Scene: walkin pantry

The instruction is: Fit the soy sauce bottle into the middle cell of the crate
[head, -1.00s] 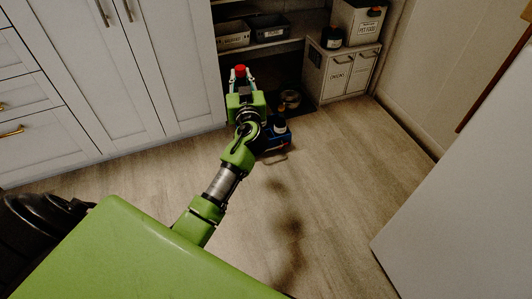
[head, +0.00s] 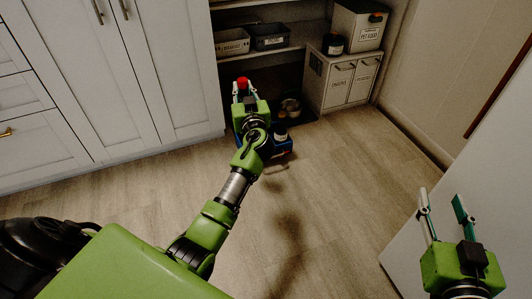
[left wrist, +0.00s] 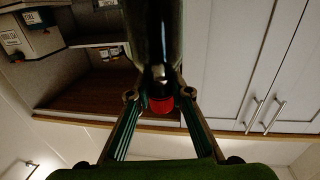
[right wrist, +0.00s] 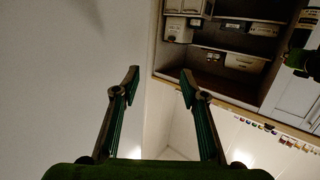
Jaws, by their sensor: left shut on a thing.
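My left gripper (head: 244,98) is shut on the dark soy sauce bottle, whose red cap (head: 242,83) shows between the fingers. In the left wrist view, the dark bottle (left wrist: 158,40) lies between the fingertips with its red cap (left wrist: 161,105) toward the palm. The blue crate (head: 285,148) is on the floor by the pantry opening, mostly hidden behind my left wrist. An item with a pale top (head: 280,132) stands in it. The crate's cells cannot be made out. My right gripper (head: 443,212) is open and empty at the lower right, far from the crate.
Shelves with a grey bin (head: 232,42) and a black bin (head: 270,36) are behind the bottle. A white bin cabinet (head: 343,78) stands right of the opening, with a dark jar (head: 333,44) on top. White cupboards line the left. The floor (head: 330,190) at centre right is clear.

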